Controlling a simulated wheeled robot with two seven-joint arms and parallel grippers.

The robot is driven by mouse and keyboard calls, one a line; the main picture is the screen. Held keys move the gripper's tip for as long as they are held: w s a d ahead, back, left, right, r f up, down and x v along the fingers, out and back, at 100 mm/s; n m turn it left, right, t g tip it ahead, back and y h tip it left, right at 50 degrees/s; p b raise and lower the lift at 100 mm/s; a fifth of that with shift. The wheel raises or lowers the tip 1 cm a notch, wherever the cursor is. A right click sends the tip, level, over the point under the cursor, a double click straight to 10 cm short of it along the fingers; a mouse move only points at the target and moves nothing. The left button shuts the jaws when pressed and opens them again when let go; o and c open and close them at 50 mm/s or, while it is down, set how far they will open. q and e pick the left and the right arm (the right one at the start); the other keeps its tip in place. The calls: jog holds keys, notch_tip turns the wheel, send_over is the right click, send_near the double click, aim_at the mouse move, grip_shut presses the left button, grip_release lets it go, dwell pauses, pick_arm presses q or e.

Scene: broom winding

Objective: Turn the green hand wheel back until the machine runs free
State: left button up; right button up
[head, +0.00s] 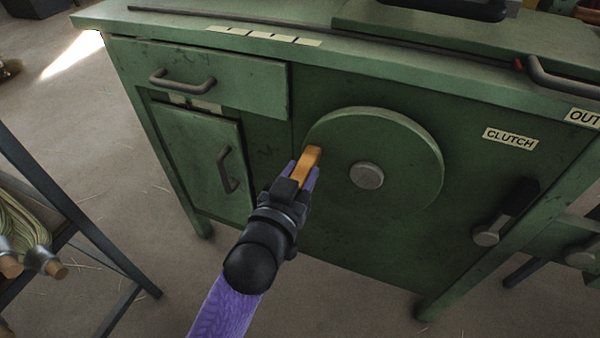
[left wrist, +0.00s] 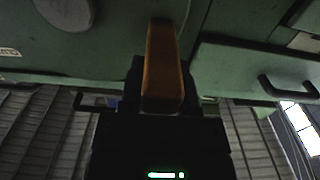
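The green hand wheel (head: 410,165) stands upright on the front of the green machine, with a grey round hub (head: 366,175) at its middle. Its orange-brown wooden handle (head: 311,156) sticks out at the wheel's left edge. My left gripper (head: 305,172) is at the handle, its fingers on both sides and seemingly closed on it. In the left wrist view the handle (left wrist: 163,60) runs down between the dark fingers (left wrist: 160,95), and the hub (left wrist: 65,10) shows at the top left. My right gripper is not in view.
A CLUTCH label (head: 509,138) and a dark lever (head: 506,213) are right of the wheel. A drawer (head: 230,85) and small door (head: 190,150) with protruding handles are on the left. A dark-framed rack (head: 85,235) stands at far left; floor between is open.

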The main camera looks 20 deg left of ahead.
pick_arm(q)
grip_shut()
dwell(1.0)
